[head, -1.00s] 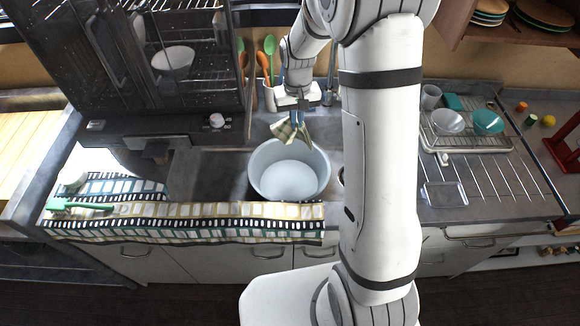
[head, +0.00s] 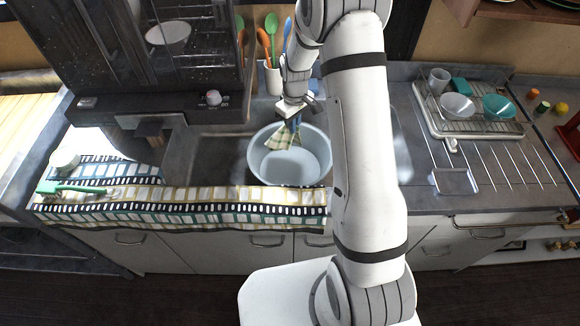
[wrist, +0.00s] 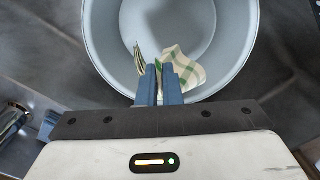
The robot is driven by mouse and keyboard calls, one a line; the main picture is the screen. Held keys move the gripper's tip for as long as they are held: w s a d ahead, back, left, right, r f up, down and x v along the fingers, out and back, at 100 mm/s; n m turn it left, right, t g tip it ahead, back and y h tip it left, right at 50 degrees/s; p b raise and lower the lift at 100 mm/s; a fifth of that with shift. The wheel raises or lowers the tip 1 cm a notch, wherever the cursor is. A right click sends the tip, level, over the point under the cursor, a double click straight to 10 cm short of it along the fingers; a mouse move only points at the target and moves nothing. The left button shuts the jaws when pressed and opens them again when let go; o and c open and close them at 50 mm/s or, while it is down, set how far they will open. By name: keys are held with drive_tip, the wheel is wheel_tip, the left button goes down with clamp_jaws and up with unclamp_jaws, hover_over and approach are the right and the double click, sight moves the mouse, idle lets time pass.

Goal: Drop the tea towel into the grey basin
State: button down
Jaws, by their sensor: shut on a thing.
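The tea towel (head: 281,138) is pale with green checks. My gripper (head: 294,122) is shut on it, and the cloth hangs below the fingertips. The grey basin (head: 259,166) is round and stands in the sink, directly under the towel. In the wrist view my gripper's blue fingers (wrist: 160,80) pinch the towel (wrist: 186,68) inside the outline of the grey basin (wrist: 103,52), near its rim. The part of the cloth between the fingers is hidden. I cannot tell whether the towel's lower end touches the basin.
A patterned cloth (head: 180,205) covers the counter edge left of the basin, with a green brush (head: 70,188) on it. A holder with utensils (head: 273,78) stands behind the basin. A dish rack (head: 480,128) with bowls is at the right.

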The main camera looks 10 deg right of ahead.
wheel_tip(320, 180, down, 6)
drive_tip(key=b, duration=0.3)
idle(0.3)
drive_tip(key=shift+c, duration=1.4)
unclamp_jaws()
wheel_tip(320, 180, up, 6)
drive_tip(key=p, duration=0.3)
drive_tip(key=shift+f, duration=0.25)
